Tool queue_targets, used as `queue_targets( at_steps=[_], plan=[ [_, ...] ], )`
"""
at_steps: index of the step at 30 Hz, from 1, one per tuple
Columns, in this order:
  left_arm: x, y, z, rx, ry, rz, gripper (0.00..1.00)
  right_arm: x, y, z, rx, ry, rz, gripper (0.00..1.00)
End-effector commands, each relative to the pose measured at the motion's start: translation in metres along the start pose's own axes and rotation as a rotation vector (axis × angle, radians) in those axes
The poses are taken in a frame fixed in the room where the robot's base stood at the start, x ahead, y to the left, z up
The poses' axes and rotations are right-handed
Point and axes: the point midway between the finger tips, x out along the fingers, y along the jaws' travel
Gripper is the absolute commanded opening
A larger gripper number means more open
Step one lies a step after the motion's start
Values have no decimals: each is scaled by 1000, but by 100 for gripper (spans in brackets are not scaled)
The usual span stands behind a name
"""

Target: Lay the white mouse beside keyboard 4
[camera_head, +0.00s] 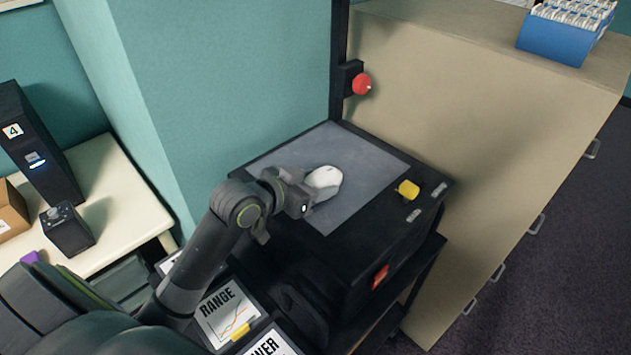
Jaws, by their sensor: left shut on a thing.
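The white mouse (325,179) is at the fingers of my left gripper (308,193), over the grey top mat (372,160) of a black cart. My left gripper is shut on the mouse. Whether the mouse touches the mat is hard to tell. A black upright unit (38,140) with a label "4" stands on the pale table at the left. No keyboard shows in this view. My right gripper does not show.
The black cart (425,197) carries a yellow knob (408,189). A red knob (362,84) sits on a post behind it. A beige cabinet (480,130) stands right, with a blue box (565,35) on top. The pale table (118,205) holds a small black box (68,230).

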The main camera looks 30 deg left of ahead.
Motion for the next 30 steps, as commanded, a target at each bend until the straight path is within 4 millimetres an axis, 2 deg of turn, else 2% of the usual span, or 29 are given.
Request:
queue_targets(
  at_steps=[3, 10, 11, 16, 26, 30],
  plan=[
    [0, 0, 0, 2, 2, 0, 30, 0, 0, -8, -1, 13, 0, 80],
    [2, 0, 3, 1, 1, 0, 30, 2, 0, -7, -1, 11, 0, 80],
    [2, 0, 4, 1, 1, 0, 55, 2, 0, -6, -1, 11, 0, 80],
    [1, 0, 3, 1, 1, 0, 75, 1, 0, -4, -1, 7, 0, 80],
    [0, 0, -2, 2, 2, 0, 75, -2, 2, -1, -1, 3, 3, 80],
    [-13, -1, 1, 5, 0, -2, 75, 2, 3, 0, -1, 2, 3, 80]
  ],
)
